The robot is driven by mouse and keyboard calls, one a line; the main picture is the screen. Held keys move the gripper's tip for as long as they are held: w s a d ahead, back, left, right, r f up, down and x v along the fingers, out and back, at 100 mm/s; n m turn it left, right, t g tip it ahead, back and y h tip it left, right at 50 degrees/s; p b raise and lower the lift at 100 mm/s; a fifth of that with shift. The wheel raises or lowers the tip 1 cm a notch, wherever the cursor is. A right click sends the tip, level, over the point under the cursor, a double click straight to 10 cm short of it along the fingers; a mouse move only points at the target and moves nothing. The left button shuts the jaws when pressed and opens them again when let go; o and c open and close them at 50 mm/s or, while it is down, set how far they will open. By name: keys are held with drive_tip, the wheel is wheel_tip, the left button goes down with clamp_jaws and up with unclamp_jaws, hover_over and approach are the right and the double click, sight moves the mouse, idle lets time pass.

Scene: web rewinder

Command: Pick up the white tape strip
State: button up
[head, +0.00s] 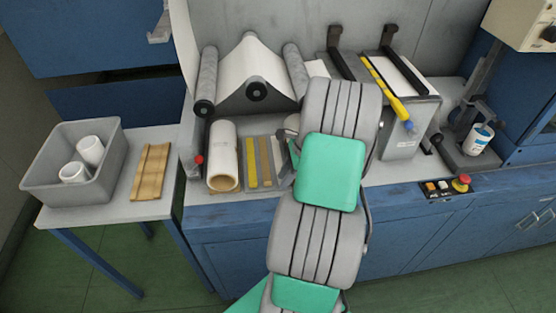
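I cannot make out the white tape strip for certain in the head view; my own arm covers part of the bench where it could lie. A yellow strip (252,174) and a tan strip (265,162) lie side by side on the bench, right of a white roll (223,158). Just right of these strips, grey parts of my gripper (284,166) show at the arm's left edge, low over the bench. Its fingertips are mostly hidden, so I cannot tell whether it is open, shut or holding anything.
Rollers carrying a white web (250,66) stand behind the strips. A side table at left holds a grey bin (44,191) with white rolls and a wooden piece (151,172).

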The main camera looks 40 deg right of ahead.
drive_tip(key=shift+c, duration=0.5)
clamp_jaws()
drive_tip(key=shift+r, duration=0.1)
